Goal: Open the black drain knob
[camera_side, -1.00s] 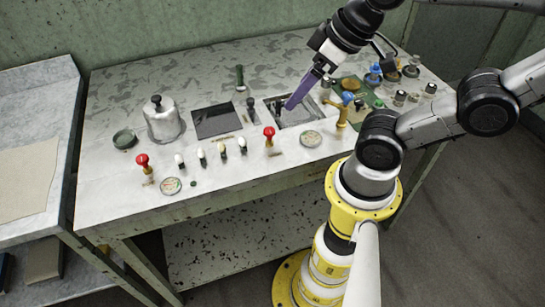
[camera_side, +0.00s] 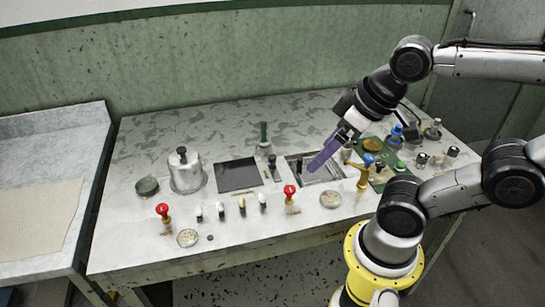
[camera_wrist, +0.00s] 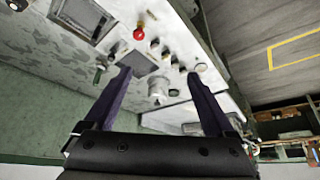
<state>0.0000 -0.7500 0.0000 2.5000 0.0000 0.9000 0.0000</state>
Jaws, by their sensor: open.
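My gripper (camera_side: 312,168) has purple fingers and points down and left, over the metal basin and to the right of the knob. In the wrist view the two fingers (camera_wrist: 157,75) are spread apart with nothing between them. The gripper appears apart from the knob.
A green-handled tool (camera_side: 263,133) stands behind the knob. Red knobs (camera_side: 290,192) (camera_side: 163,211) and several small knobs line the front. A metal pot (camera_side: 186,172) is at left.

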